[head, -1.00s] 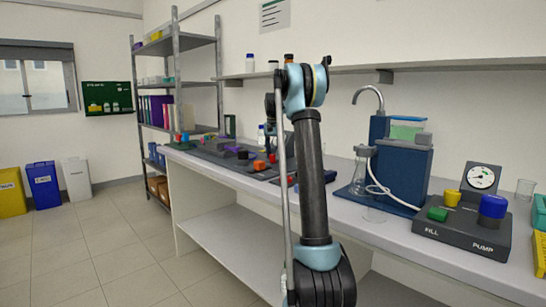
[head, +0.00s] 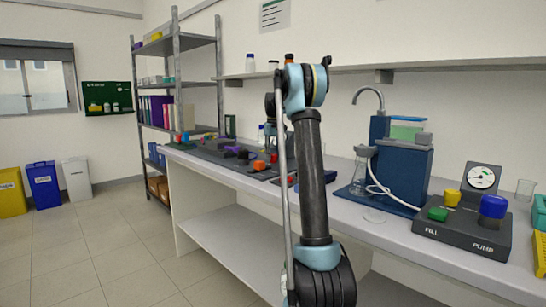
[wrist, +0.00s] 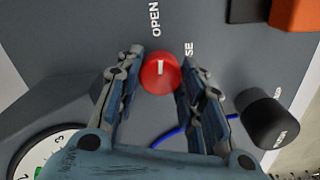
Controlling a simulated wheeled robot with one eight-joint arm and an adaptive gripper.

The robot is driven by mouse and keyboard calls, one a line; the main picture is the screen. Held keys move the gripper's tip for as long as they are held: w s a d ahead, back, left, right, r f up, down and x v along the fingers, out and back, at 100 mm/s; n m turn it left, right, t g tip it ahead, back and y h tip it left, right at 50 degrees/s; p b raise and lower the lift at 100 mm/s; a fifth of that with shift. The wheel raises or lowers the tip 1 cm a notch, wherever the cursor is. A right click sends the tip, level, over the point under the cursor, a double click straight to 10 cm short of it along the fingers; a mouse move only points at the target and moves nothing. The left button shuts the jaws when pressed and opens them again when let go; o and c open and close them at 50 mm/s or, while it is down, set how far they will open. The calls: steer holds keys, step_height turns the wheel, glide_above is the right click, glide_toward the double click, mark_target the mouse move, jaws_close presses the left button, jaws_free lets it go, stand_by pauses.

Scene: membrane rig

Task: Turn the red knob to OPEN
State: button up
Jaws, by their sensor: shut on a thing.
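The red knob (wrist: 160,73) sits on a dark grey panel (wrist: 85,35) in the wrist view. A short white mark on its top points up the picture, towards the printed word OPEN just above it. Letters ending in SE are printed to the knob's upper right. My gripper (wrist: 160,75) is shut on the knob, one finger on its left and one on its right. In the head view my arm covers the gripper, and I cannot make out the knob there.
In the wrist view a black knob (wrist: 268,118) stands to the right, a round gauge (wrist: 45,155) lies lower left, and an orange block (wrist: 297,12) is upper right. In the head view the bench (head: 350,215) also carries a FILL and PUMP box (head: 460,235) at right.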

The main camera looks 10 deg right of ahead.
steer(key=shift+w+n, duration=0.1)
steer(key=shift+n, duration=0.4)
steer(key=shift+d, duration=0.1)
steer(key=o, duration=1.1)
steer(key=shift+c, duration=0.2)
step_height(320, 180, up, 12)
steer(key=shift+f, duration=0.1)
